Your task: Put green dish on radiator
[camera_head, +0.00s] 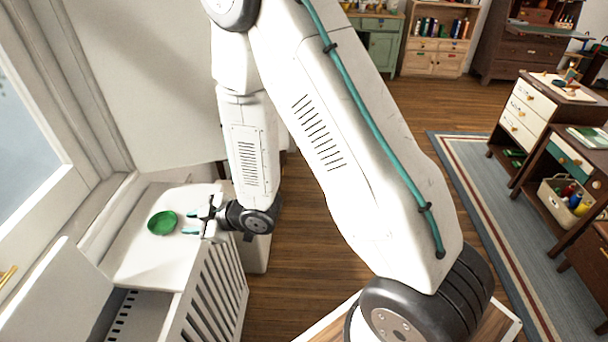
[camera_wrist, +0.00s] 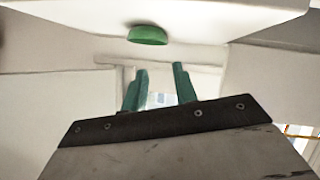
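A round green dish (camera_head: 162,222) sits upright on the flat white top of a slatted white unit (camera_head: 137,262) that looks like the radiator, below the window. My gripper (camera_head: 188,222) is just right of the dish, its two teal fingers apart and pointing towards it. A small gap separates the fingertips from the dish, and nothing is between them. In the wrist view, which appears upside down, the dish (camera_wrist: 147,35) shows beyond the open gripper (camera_wrist: 159,70), against the white surface (camera_wrist: 220,18).
The window (camera_head: 30,130) and its sill border the white top on the left. A white panel (camera_head: 55,295) stands at the near left. Wooden floor (camera_head: 300,235) is open to the right, with a blue rug (camera_head: 470,170) and drawer cabinets (camera_head: 535,110) farther right.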

